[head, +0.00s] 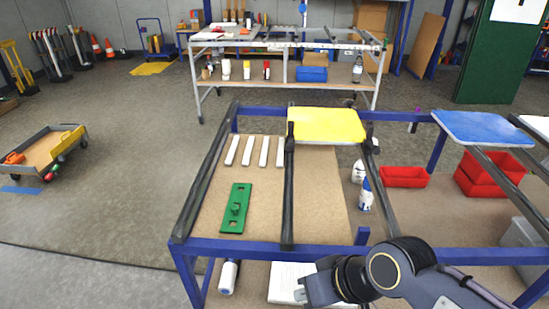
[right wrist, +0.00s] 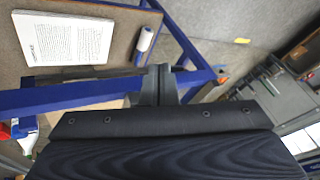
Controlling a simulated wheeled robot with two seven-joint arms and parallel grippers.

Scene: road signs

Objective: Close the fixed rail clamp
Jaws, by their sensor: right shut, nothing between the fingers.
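The dark rails run from the front blue beam to the back of the blue-framed bench. A small dark block that may be the rail clamp (head: 290,143) sits on the middle rail at the front left corner of the yellow panel (head: 328,124). Whether it is open or closed is too small to tell. My right gripper (head: 308,291) is low at the front of the bench, below the front beam and far from that block. Its fingers show shut and empty in the right wrist view (right wrist: 158,82). My left gripper is not in view.
A green plate with a knob (head: 236,209) and several white strips (head: 264,151) lie on the bench's brown board. White bottles (head: 366,194) and red bins (head: 404,177) stand to the right. The front blue beam (head: 265,249) lies close to my right gripper.

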